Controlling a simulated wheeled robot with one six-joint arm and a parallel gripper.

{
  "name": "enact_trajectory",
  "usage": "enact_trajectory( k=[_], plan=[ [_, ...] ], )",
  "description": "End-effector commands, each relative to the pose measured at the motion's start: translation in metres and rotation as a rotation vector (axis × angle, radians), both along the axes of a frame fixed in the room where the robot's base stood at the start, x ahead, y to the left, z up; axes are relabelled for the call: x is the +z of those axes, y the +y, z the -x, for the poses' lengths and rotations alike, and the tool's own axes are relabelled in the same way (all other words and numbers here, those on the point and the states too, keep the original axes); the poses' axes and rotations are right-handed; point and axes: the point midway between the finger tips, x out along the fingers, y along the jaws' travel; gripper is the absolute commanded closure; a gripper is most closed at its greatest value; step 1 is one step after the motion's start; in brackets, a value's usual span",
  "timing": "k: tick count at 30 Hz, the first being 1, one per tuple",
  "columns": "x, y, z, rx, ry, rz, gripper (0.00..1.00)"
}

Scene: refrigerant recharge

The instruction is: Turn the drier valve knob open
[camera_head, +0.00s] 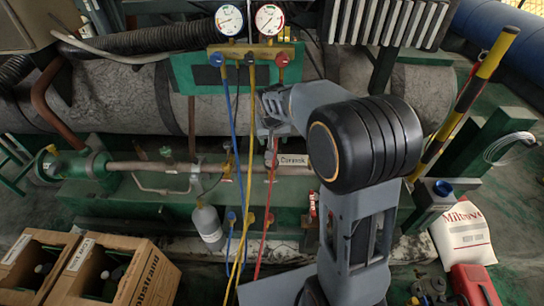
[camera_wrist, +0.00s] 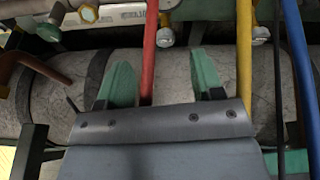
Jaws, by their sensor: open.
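A horizontal pipe line with a white label (camera_head: 293,160) runs across the middle in the head view. The label also shows in the wrist view (camera_wrist: 132,14). A small green knob (camera_wrist: 88,13) sits beside the label at the top of the wrist view; I cannot tell whether it is the drier valve knob. In the head view my arm hides that stretch of pipe. A pale round fitting (camera_wrist: 165,37) hangs from the pipe beside the red hose. My gripper (camera_wrist: 162,80) is open, its two green fingers apart. The red hose (camera_wrist: 150,50) crosses between them in the picture; contact is unclear.
Blue (camera_head: 232,150), yellow (camera_head: 251,150) and red hoses hang from the gauge manifold (camera_head: 250,62), close to my gripper. A large grey wrapped cylinder (camera_head: 130,95) lies behind. A grey bottle (camera_head: 207,225) stands below the pipe. Cardboard boxes (camera_head: 135,275) are at lower left.

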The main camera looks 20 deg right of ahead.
Motion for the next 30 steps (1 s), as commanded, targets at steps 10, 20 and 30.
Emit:
enact_trajectory(
  k=[10, 20, 30],
  plan=[
    [0.007, -0.004, -0.031, -0.112, -0.103, -0.026, 0.39],
    [-0.052, -0.011, -0.054, -0.111, -0.102, -0.026, 0.39],
    [-0.093, -0.015, -0.07, -0.11, -0.103, -0.026, 0.39]
  ],
)
